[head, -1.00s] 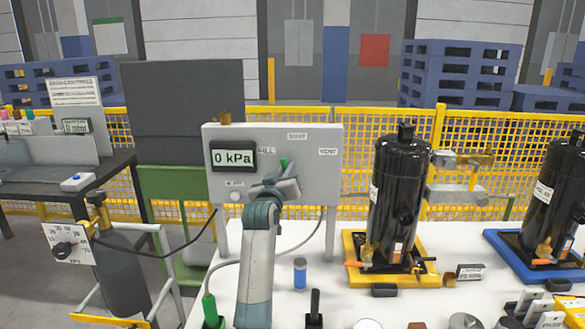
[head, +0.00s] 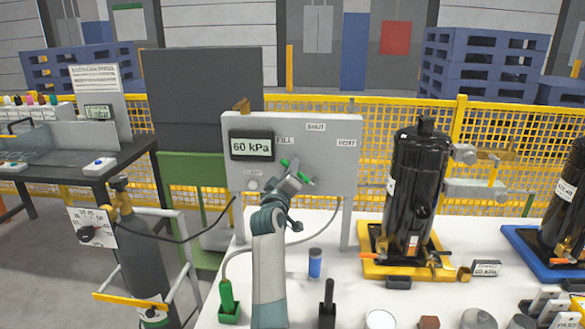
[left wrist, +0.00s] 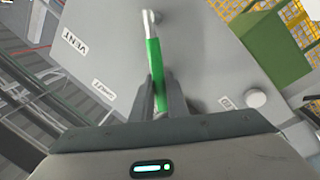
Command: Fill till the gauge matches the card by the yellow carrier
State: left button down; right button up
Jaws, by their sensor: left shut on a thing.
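The grey gauge panel (head: 340,165) stands on legs behind the white table, with labels FILL, SHUT and VENT. Its display (head: 251,146) reads 60 kPa. My left gripper (head: 290,178) is at the panel, shut on the green valve lever (head: 304,179). The left wrist view shows the green lever (left wrist: 156,75) between the two fingers (left wrist: 157,98). In the head view the lever slants up-left toward FILL, partly hidden by the gripper. The yellow carrier (head: 372,270) holds a black compressor (head: 415,185). A small card (head: 486,269) beside it ends in kPa; its number is too small to read surely.
A green-handled tool (head: 227,297), a blue container (head: 315,264) and a black-handled tool (head: 327,305) stand on the table near my left arm. A blue carrier (head: 530,243) is at right.

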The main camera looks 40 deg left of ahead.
pick_arm(q)
jog(key=c, duration=1.7)
grip_release()
jog(key=shift+c, duration=0.2)
pick_arm(e)
jog(key=shift+w+a, duration=0.1)
